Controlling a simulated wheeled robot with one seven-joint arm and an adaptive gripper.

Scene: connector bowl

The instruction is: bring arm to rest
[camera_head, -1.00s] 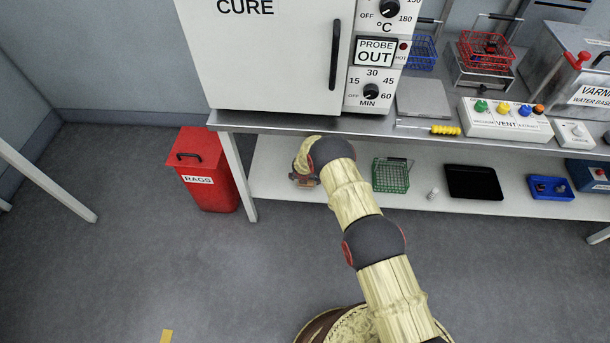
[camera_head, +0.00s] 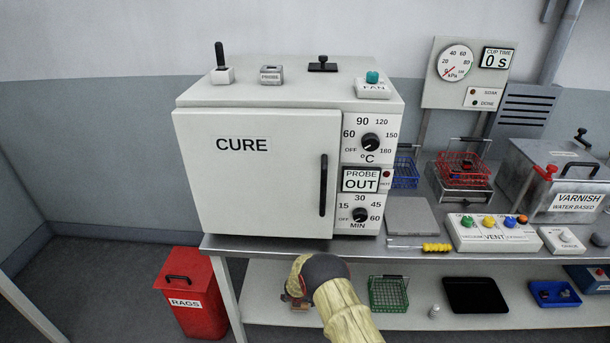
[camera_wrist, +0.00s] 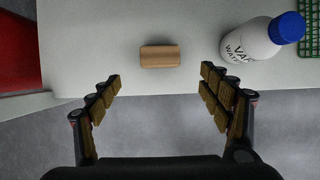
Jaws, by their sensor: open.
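My gripper (camera_wrist: 160,88) is open in the wrist view, its two padded fingers wide apart with nothing between them. Ahead of the fingers, a small tan block (camera_wrist: 160,55) lies on the white lower shelf (camera_wrist: 85,50). A white bottle with a blue cap (camera_wrist: 250,42), its label partly readable, is right of the block. In the head view my arm reaches toward the lower shelf (camera_head: 262,285), just below the bench's front edge. The gripper is mostly hidden there behind my wrist.
The red rags bin (camera_head: 195,300) stands left of the bench. The cure oven (camera_head: 260,180) stands on the bench top, its door shut. A green basket (camera_head: 388,294), which also shows in the wrist view (camera_wrist: 310,30), and a black tray (camera_head: 474,295) are on the lower shelf. Open floor lies at left.

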